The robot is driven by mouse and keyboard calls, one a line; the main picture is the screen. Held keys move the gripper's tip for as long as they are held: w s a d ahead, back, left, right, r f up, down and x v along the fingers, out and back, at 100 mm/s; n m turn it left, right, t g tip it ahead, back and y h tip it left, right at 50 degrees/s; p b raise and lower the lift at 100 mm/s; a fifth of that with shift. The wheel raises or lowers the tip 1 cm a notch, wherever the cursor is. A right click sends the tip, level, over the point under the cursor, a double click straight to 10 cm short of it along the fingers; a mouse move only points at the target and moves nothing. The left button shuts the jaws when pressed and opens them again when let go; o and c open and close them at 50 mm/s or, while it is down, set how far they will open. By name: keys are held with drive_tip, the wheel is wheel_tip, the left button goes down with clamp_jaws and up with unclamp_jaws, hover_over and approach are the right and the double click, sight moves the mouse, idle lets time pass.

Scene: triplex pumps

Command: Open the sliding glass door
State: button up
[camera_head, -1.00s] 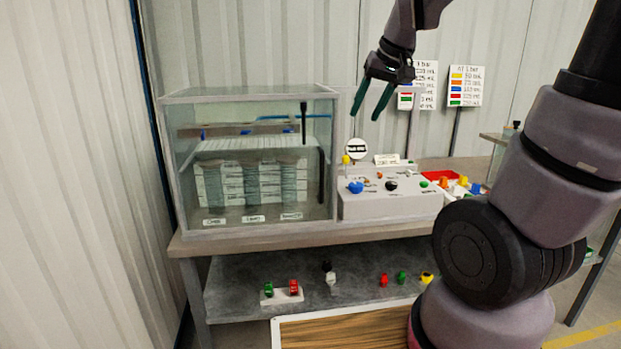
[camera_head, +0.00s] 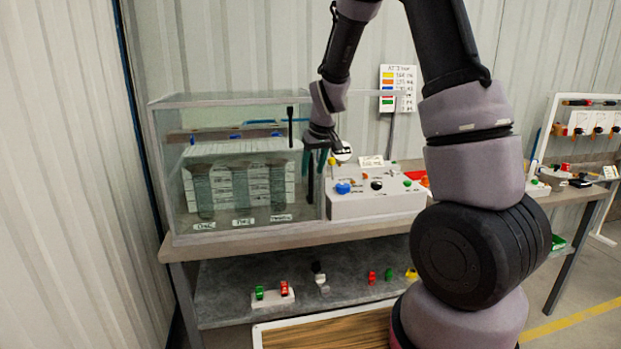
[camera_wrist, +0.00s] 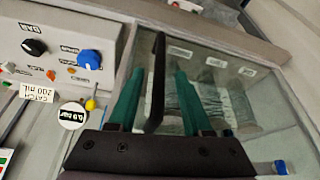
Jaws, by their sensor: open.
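The glass cabinet (camera_head: 235,165) stands on the bench, with pump cylinders behind its clear front pane. A black vertical handle (camera_head: 311,186) is at the right end of this front; it also shows as a black bar in the wrist view (camera_wrist: 158,70). My gripper (camera_head: 314,170) points down at the cabinet's front right corner, its green fingers apart. In the wrist view my gripper (camera_wrist: 158,78) has one finger on each side of the black bar, with gaps between. I cannot tell whether either finger touches it. The pane looks closed.
A grey control box (camera_head: 375,203) with coloured knobs stands right beside the cabinet. A round pressure sign (camera_head: 341,151) stands close to my gripper. A second black bar (camera_head: 290,125) is near the cabinet's top. The lower shelf (camera_head: 340,285) holds small coloured valves.

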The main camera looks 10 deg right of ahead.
sight(312, 172)
drive_tip(key=shift+x, duration=2)
clamp_jaws()
